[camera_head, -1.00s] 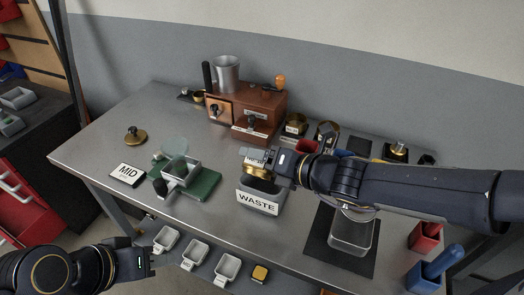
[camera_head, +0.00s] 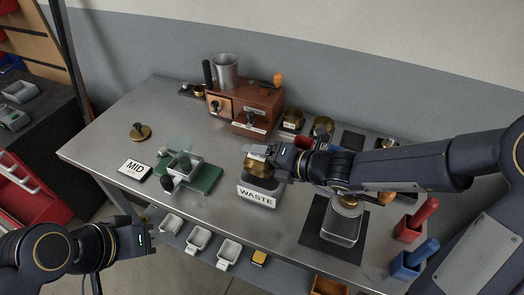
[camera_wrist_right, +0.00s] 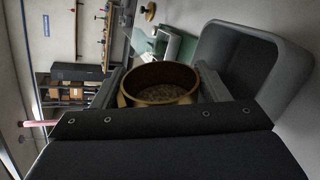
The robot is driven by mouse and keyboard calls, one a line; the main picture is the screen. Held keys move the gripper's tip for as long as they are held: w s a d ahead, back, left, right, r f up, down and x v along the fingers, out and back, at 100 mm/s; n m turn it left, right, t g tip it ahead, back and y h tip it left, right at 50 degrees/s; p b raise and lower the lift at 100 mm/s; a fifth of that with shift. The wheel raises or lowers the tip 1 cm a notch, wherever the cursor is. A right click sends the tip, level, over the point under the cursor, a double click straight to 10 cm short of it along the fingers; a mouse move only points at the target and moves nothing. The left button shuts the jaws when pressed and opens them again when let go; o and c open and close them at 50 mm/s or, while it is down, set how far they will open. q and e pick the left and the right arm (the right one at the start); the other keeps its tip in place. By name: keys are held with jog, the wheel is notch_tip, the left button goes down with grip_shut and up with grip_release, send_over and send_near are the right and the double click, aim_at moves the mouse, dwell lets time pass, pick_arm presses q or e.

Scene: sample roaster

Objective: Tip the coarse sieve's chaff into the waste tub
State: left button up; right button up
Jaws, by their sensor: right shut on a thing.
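My right gripper (camera_head: 285,160) is shut on the brass coarse sieve (camera_head: 257,164) and holds it at the waste tub (camera_head: 258,196), a grey tub with a WASTE label. In the right wrist view, the sieve (camera_wrist_right: 160,94) sits between the fingers, with brown bits inside it. The grey tub's wall (camera_wrist_right: 290,80) shows beside it there. How far the sieve is tilted I cannot tell. My left gripper (camera_head: 150,234) is empty near the table's front edge, away from the sieve and tub; its jaw gap is unclear.
A MID card (camera_head: 135,170) and a green mat (camera_head: 207,180) with a grey tray lie left of the tub. A wooden roaster unit (camera_head: 245,105) stands behind. Red (camera_head: 408,228) and blue (camera_head: 408,265) holders are at the front right.

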jog(key=shift+w+d+f+m+g+y+p, duration=0.1)
jog(key=shift+w+f+m+g+y+p, duration=0.35)
jog(key=shift+p, duration=2.05)
jog(key=shift+w+d+r+m+g+h+p, duration=0.15)
jog(key=shift+m+g+p, duration=0.6)
jog(key=shift+p, duration=1.8)
jog(key=shift+w+d+f+m+g+y+p, duration=0.1)
jog(key=shift+w+m+g+y+p, duration=0.2)
jog(key=shift+m+p, duration=1.4)
jog(key=shift+w+d+f+m+g+y+p, duration=0.2)
jog(key=shift+w+m+g+y+p, duration=0.25)
jog(key=shift+g+p, duration=0.35)
notch_tip(320, 180, up, 3)
